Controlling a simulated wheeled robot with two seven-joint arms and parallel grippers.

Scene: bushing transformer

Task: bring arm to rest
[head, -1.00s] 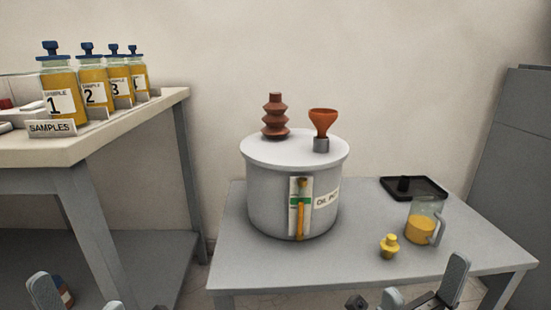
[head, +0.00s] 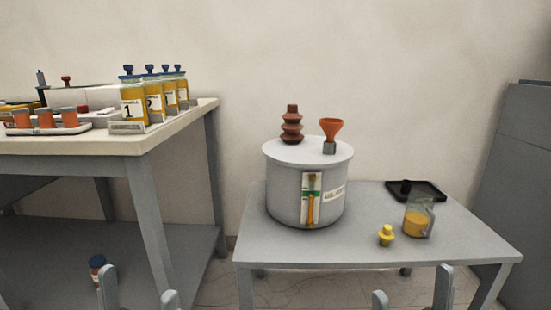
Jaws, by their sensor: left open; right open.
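My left gripper (head: 139,295) is at the bottom left of the head view, with its two fingers apart and nothing between them. My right gripper (head: 411,300) is at the bottom right, in front of the grey table's front edge, also open and empty. Only the finger ends show; the rest of both arms is below the picture. Neither gripper touches anything that I can see.
A grey table (head: 300,250) bears the oil pot (head: 290,190) with a brown bushing (head: 291,125) and orange funnel (head: 331,130), a yellow plug (head: 386,236), a jug (head: 418,218) and a black tray (head: 432,197). Sample bottles (head: 133,105) stand on the left bench (head: 100,146).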

